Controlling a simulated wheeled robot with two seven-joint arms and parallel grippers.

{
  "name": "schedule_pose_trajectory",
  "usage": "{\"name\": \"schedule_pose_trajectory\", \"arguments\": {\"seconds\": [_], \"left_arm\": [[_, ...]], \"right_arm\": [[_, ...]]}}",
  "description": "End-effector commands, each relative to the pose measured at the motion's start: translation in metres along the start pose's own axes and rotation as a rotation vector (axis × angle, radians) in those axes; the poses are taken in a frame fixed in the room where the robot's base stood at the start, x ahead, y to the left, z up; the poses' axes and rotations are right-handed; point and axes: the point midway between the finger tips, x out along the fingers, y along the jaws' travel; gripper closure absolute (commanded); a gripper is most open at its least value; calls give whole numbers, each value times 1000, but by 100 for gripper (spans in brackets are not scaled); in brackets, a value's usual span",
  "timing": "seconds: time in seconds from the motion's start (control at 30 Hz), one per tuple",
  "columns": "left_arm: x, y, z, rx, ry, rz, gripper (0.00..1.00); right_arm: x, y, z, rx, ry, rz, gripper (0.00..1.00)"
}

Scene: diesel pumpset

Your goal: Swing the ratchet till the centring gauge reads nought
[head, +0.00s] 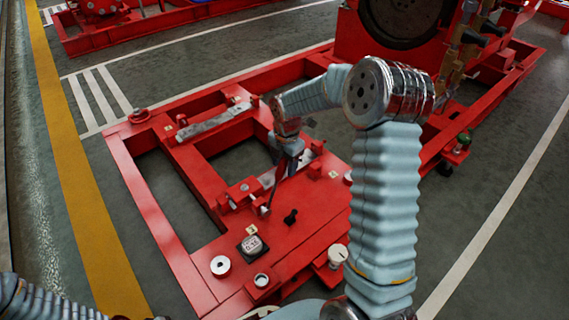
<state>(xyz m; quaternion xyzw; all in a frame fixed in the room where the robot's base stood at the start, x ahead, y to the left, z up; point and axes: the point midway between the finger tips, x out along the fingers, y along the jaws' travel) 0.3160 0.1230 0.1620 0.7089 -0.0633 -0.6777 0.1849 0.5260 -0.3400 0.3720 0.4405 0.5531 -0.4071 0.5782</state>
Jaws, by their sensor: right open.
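The centring gauge (252,245) is a small dark box with a pale face on the front part of the red skid frame. Its digits are too small to read surely. My right gripper (285,160) reaches down over the red deck, behind and to the right of the gauge, and is open. A thin dark bar (273,194), apparently the ratchet handle, slants down from the gripper to the deck. I cannot tell whether the fingers touch it. My left gripper is out of view; only part of my left arm shows at the lower left.
The red skid frame (150,213) has open bays. A black knob (290,216), a white round cap (220,266) and a white knob (338,254) stand on or beside its front deck. A large red housing with a dark wheel (402,18) stands behind.

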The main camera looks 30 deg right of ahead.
Motion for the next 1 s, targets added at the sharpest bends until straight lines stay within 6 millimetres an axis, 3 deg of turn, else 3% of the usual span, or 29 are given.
{"name": "schedule_pose_trajectory", "arguments": {"seconds": [0.1, 0.43, 0.77, 1.0], "left_arm": [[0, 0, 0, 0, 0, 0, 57], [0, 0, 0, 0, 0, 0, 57], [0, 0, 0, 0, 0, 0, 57], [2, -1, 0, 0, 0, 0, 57]], "right_arm": [[0, 0, 0, 0, 0, 0, 49], [0, 0, 0, 0, 0, 0, 99], [-1, 1, -2, -3, -7, -1, 100], [-6, 4, -18, -13, -85, -12, 100]]}}
